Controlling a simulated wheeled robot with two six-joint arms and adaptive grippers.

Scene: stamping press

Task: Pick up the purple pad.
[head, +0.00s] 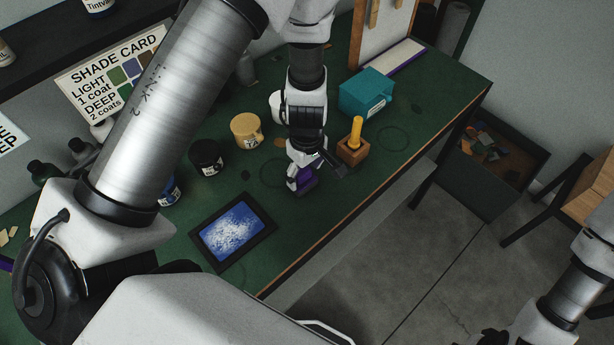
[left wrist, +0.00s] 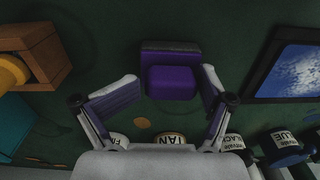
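The purple pad (head: 308,180) lies on the green bench top, partly hidden by my left gripper in the head view. In the left wrist view the pad (left wrist: 172,82) has a raised purple block in front of a dark strip. My left gripper (head: 301,172) points down over the pad. Its two fingers are spread, one tip on each side of the pad in the left wrist view (left wrist: 171,78). Small gaps show between the tips and the pad, so the gripper looks open and empty. My right arm is at the lower right of the head view; its gripper is not visible.
A wooden block with a yellow handle (head: 354,147) stands just right of the gripper, with a teal box (head: 366,93) behind. A tan pot (head: 246,130) and a black pot (head: 206,157) stand left. A black-framed blue tray (head: 209,259) lies nearer. The bench's front edge is close.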

